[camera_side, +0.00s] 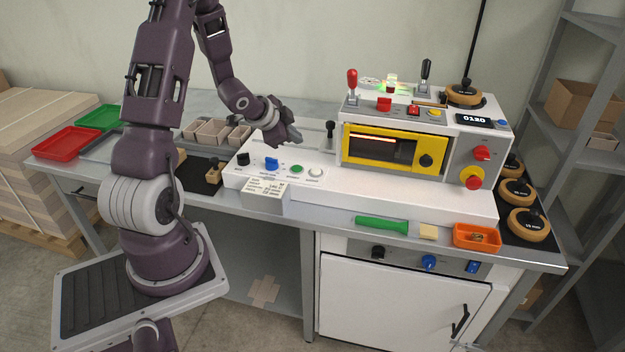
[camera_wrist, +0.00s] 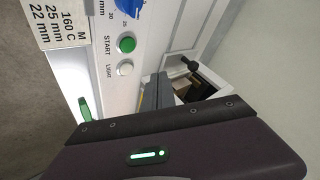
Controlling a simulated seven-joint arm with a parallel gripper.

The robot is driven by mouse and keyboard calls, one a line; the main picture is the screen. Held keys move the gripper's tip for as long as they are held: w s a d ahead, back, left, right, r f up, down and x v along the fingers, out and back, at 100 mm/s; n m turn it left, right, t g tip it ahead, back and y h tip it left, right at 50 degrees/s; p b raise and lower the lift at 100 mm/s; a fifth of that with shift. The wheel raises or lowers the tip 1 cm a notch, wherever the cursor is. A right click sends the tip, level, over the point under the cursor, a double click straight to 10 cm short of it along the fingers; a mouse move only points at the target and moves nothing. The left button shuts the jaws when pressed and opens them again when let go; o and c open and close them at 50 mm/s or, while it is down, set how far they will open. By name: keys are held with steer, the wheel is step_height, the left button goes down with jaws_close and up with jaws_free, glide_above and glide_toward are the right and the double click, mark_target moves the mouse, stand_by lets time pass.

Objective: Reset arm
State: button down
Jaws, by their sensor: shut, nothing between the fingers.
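My gripper (camera_side: 291,138) is above the white control deck of the box former (camera_side: 425,148), left of the yellow-framed window (camera_side: 392,147). Its fingers are shut with nothing between them. In the wrist view the gripper (camera_wrist: 158,80) points along the machine, close to a green START button (camera_wrist: 127,44) and a white LIGHT button (camera_wrist: 125,68). It appears apart from the panel surface. The green button also shows in the side view (camera_side: 297,169), with a blue knob (camera_side: 271,163) beside it.
Red (camera_side: 66,142) and green (camera_side: 97,117) trays lie at the left. Levers, one red (camera_side: 352,82), rise from the machine top. Air above the deck is free.

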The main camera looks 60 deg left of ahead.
steer(key=s+d+r+n+g, duration=0.1)
steer(key=s+d+r+n, duration=0.2)
steer(key=d+r, duration=1.05)
steer(key=s+d+r+h, duration=0.1)
steer(key=s+d+r, duration=0.1)
steer(key=s+d, duration=0.6)
steer(key=s+d+r+n+g+h, duration=0.1)
steer(key=s+d+r+h, duration=0.1)
steer(key=s+d, duration=0.7)
steer(key=shift+s+n+g+h, duration=0.3)
steer(key=shift+s, duration=0.5)
